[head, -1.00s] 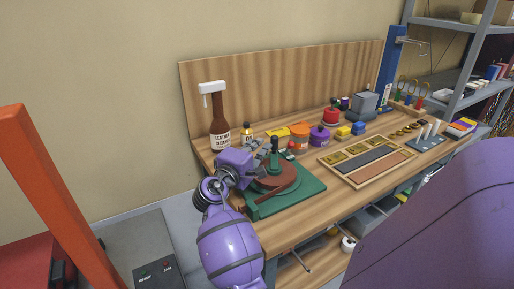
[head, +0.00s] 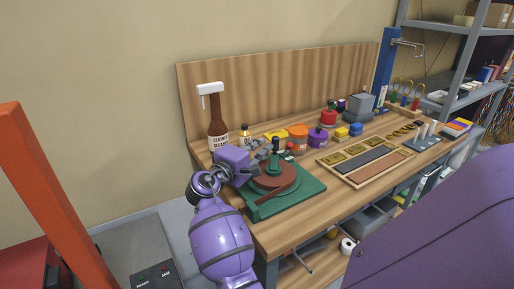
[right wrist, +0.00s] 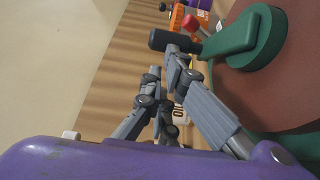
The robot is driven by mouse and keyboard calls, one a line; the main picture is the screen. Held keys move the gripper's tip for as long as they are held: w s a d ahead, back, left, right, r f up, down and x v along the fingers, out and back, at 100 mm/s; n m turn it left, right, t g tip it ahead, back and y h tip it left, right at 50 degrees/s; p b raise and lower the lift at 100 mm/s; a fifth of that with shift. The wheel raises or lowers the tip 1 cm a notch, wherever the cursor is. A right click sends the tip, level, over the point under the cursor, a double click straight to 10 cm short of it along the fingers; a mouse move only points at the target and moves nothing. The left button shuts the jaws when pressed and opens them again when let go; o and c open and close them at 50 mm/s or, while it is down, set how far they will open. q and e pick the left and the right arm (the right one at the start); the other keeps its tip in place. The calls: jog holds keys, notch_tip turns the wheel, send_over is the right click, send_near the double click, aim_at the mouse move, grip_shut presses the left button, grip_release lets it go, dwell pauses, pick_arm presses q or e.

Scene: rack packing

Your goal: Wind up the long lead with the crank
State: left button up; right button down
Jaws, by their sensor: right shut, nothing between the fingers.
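A green winder base (head: 300,200) stands at the front left of the bench. It carries a round reddish-brown disc (head: 262,186) with a dark reddish strip (head: 280,190) across its near side, perhaps the lead. A green crank (right wrist: 235,42) with an upright dark handle (head: 275,145) sits on top; the handle shows in the right wrist view (right wrist: 172,41). My right gripper (head: 264,150) is beside the handle, on its left. In the right wrist view its fingers (right wrist: 163,68) are shut and empty, close to the handle; contact cannot be told. My left gripper is not visible.
A brown leather cleaner bottle (head: 217,125) stands behind my right arm. Orange (head: 297,137) and purple (head: 318,138) pots stand behind the winder. A wooden tray (head: 352,183) with dark and brown strips lies to its right. Bare bench top (head: 300,228) shows in front.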

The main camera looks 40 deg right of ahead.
jog(key=m+g+b, duration=0.1)
jog(key=d+g, duration=0.1)
jog(key=m+g+b, duration=0.1)
jog(key=g, duration=0.1)
jog(key=shift+d+f+m+b, duration=0.2)
jog(key=shift+d+m+b, duration=0.1)
jog(key=shift+b, duration=0.05)
jog(key=shift+s+d+m+g+b, duration=0.2)
jog(key=shift+m+g+b, duration=0.15)
jog(key=shift+g, duration=0.25)
jog(key=shift+s+d+m+g+b, duration=0.1)
jog(key=shift+d+m+g+b, duration=0.1)
jog(key=shift+m+g+b, duration=0.3)
jog(key=shift+d+r+g, duration=0.1)
jog(key=shift+g, duration=0.4)
jog(key=shift+s+d+r+m+g, duration=0.2)
jog(key=shift+m+g, duration=0.1)
jog(key=shift+m, duration=0.05)
jog(key=shift+d, duration=0.1)
